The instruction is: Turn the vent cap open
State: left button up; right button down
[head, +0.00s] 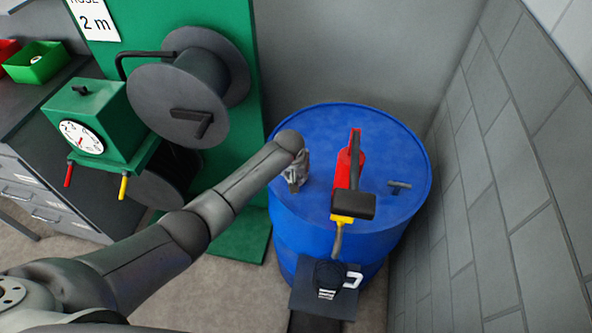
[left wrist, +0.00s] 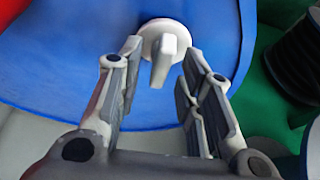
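The blue drum (head: 385,235) stands upright near the wall. The vent cap (left wrist: 165,45) is a pale round disc with a raised lever-like grip on the drum's top, at the upper middle of the left wrist view. My left gripper (left wrist: 163,58) is open, with one finger on each side of the grip; gaps show on both sides. In the head view my left gripper (head: 295,182) is over the drum top's left edge and hides the cap. My right gripper is in neither view.
A hose reel (head: 165,105) on a green panel stands left. A block wall (head: 500,190) closes the right.

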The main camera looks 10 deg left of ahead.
pick_arm(q)
jog(key=v, duration=1.2)
jog(key=shift+s, duration=0.1)
dwell(0.5)
